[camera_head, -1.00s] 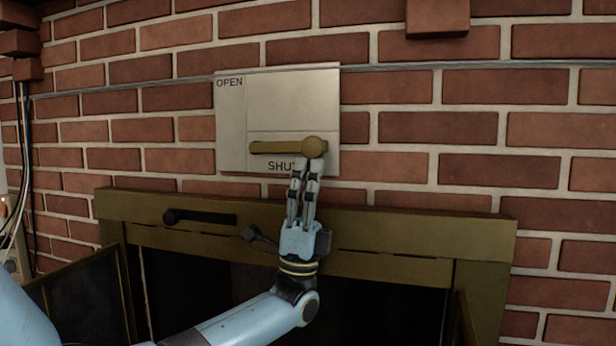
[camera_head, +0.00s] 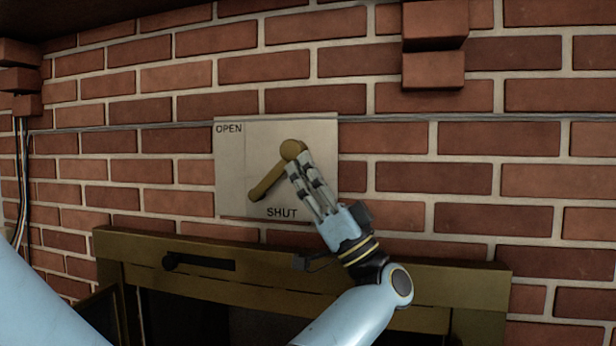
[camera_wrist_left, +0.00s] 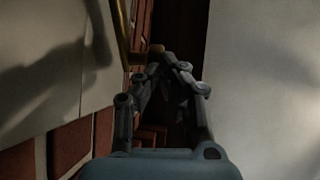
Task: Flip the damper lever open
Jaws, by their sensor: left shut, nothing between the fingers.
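The damper lever (camera_head: 268,178) is a brass bar with a round knob (camera_head: 291,149) at its upper right end. It slants up to the right across a pale plate (camera_head: 228,165) marked OPEN at top left and SHUT at the bottom. My left gripper (camera_head: 297,167) is shut and empty, its fingertips just below the knob and seemingly against it. The plate (camera_wrist_left: 35,100) fills the left there. My right gripper is out of view.
Below the plate is a brass fireplace surround (camera_head: 430,276) with a dark handle (camera_head: 200,262) on it. Bricks (camera_head: 433,68) jut out at the upper right. Cables (camera_head: 22,190) run down the left wall. The wall right of the plate is clear.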

